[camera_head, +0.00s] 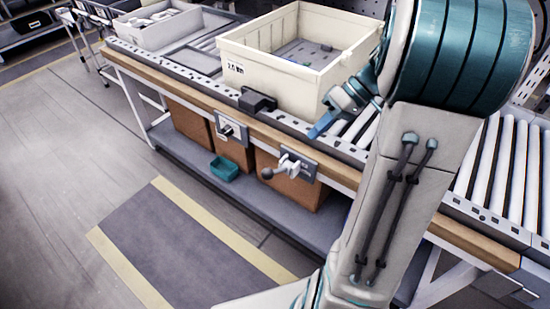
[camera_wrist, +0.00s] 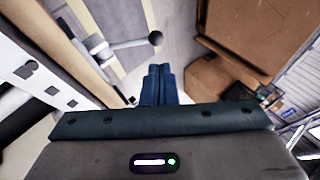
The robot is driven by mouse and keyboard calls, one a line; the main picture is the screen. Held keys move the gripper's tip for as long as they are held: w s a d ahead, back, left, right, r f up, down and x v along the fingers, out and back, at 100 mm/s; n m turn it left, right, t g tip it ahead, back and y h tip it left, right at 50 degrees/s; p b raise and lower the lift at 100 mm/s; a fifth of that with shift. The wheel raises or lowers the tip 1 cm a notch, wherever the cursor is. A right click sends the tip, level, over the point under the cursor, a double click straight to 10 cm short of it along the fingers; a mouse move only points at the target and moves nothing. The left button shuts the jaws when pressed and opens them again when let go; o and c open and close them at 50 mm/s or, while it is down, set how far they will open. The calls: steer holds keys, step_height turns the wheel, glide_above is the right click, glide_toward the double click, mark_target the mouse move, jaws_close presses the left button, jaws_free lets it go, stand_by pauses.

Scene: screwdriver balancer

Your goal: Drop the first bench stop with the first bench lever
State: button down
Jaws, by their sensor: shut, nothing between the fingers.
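A black block that looks like the bench stop (camera_head: 257,101) stands raised at the bench's front edge, against the cream crate. A lever with a dark ball knob (camera_head: 267,173) sits on a grey plate on the front rail. It also shows in the wrist view, its arm (camera_wrist: 125,44) pointing right to the ball. A second plate with a small lever (camera_head: 228,130) is further left. No readable label tells which is first. My gripper (camera_head: 313,132) has its blue fingers shut and empty, above and right of the ball lever. The fingers (camera_wrist: 160,72) appear apart from the ball.
The cream crate (camera_head: 248,69) stands on the roller conveyor (camera_head: 510,165). Brown boxes (camera_head: 190,123) and a teal bin (camera_head: 223,169) are on the lower shelf. A grey tray (camera_head: 165,32) is at the far left. The floor before the bench is clear.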

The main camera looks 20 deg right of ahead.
steer(key=shift+w+d+f+n+y, duration=0.15)
steer(key=shift+w+d+f+y, duration=0.05)
steer(key=shift+d, duration=0.25)
steer(key=shift+w+d+f+n+y, duration=0.15)
steer(key=shift+w+d+y, duration=0.05)
steer(key=shift+d, duration=0.2)
steer(key=b, duration=0.2)
glide_above(279, 171)
steer(key=s, duration=0.2)
step_height(279, 171, down, 10)
steer(key=shift+s+a+r, duration=0.1)
steer(key=shift+s+a, duration=0.05)
steer(key=shift+a, duration=0.1)
